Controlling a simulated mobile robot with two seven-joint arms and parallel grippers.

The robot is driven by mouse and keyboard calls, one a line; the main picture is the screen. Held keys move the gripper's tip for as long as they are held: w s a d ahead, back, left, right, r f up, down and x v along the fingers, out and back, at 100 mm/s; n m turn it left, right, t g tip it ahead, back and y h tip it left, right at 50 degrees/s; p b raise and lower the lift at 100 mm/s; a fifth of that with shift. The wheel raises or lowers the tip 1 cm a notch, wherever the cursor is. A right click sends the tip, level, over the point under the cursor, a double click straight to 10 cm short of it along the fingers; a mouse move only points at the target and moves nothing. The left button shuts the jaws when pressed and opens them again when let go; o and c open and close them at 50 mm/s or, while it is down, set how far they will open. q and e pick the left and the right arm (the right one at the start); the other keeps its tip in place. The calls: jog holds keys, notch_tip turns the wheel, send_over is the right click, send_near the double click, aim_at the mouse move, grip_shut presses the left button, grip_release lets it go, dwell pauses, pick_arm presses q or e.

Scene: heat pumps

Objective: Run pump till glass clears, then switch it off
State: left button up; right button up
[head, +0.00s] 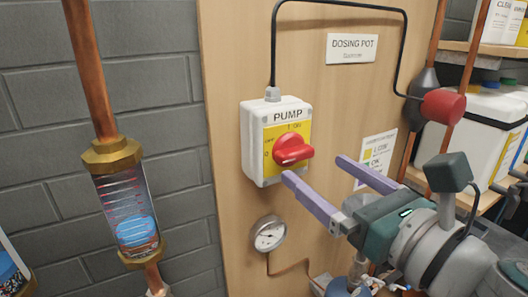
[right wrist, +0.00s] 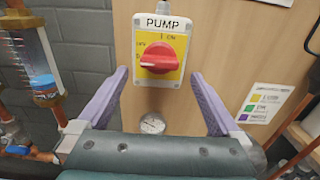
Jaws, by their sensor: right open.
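The pump switch (head: 276,140) is a grey and yellow box labelled PUMP on the wooden board, with a red rotary knob (head: 292,151). In the right wrist view the knob (right wrist: 158,58) lies crosswise, its white mark towards the O at the left; I ON is at the top. The sight glass (head: 128,205) is a clear tube between brass fittings at the left, with red lines and blue liquid in its lower part. It also shows in the right wrist view (right wrist: 35,62). My right gripper (head: 312,172) is open and empty, in front of and below the knob, apart from it.
A pressure gauge (head: 268,234) is below the switch. A DOSING POT sign (head: 352,48) and a colour-coded label (head: 376,157) are on the board. A red cylindrical part (head: 442,107) and white containers (head: 466,125) stand at the right.

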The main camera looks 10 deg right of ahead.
aim_at(300, 158)
jog(key=shift+w+a, duration=0.15)
jog(key=shift+w, duration=0.05)
jog(key=shift+w, duration=0.25)
jog(key=shift+b+x, duration=0.65)
jog(key=shift+x, duration=1.35)
